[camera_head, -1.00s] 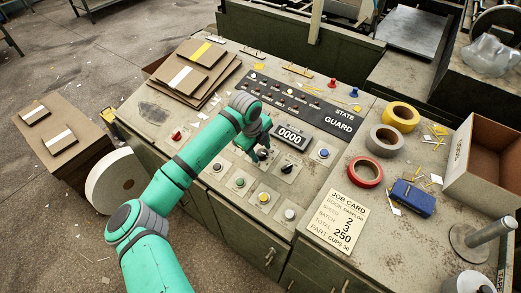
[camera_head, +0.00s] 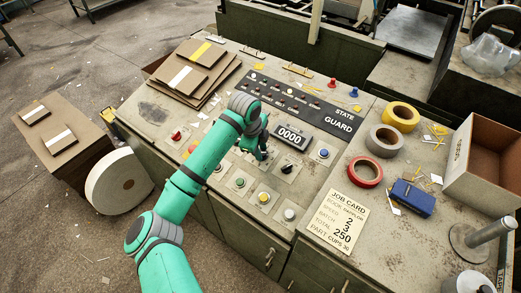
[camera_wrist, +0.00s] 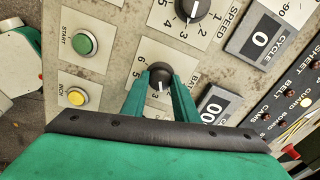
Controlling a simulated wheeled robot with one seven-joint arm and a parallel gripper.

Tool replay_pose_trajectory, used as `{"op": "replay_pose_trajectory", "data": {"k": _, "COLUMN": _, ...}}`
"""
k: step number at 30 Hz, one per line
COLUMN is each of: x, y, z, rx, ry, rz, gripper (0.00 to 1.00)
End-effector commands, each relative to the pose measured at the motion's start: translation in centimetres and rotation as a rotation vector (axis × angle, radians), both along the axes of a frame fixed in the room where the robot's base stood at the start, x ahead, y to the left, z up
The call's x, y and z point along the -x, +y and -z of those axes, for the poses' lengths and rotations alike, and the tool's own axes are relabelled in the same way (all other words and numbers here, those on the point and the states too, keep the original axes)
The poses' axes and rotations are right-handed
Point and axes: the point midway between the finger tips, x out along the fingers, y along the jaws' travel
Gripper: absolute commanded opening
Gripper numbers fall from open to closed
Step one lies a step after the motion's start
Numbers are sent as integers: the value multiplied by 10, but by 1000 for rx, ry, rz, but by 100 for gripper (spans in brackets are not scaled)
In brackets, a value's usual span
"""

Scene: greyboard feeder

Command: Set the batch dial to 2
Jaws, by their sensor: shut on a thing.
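The batch dial (camera_wrist: 160,71) is a round black knob with a white pointer line on a pale plate. In the wrist view its line points down towards the 3; the 5 and 6 show on its left, and other numerals are hidden by my fingers. My gripper (camera_wrist: 161,83) is shut on this knob, one green finger on each side. In the head view my gripper (camera_head: 261,153) is at the panel below the 0000 counter, and it hides most of the batch dial there.
The speed dial (camera_wrist: 190,8) is close by, with the green start button (camera_wrist: 84,44) and yellow inch button (camera_wrist: 76,97) beside. The counter (camera_head: 290,136) stands just above. A job card (camera_head: 338,218) and tape rolls (camera_head: 384,140) lie to the right.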

Motion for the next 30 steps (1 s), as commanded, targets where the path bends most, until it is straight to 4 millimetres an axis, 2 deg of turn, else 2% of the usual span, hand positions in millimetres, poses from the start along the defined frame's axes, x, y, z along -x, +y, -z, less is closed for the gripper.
{"op": "replay_pose_trajectory", "data": {"k": 6, "x": 1, "y": 0, "z": 1, "rx": 32, "ry": 28, "rz": -158, "gripper": 5}}
{"op": "replay_pose_trajectory", "data": {"k": 15, "x": 1, "y": 0, "z": 1, "rx": 62, "ry": 48, "rz": -304, "gripper": 5}}
{"op": "replay_pose_trajectory", "data": {"k": 30, "x": 1, "y": 1, "z": 1, "rx": 69, "ry": 56, "rz": -351, "gripper": 5}}
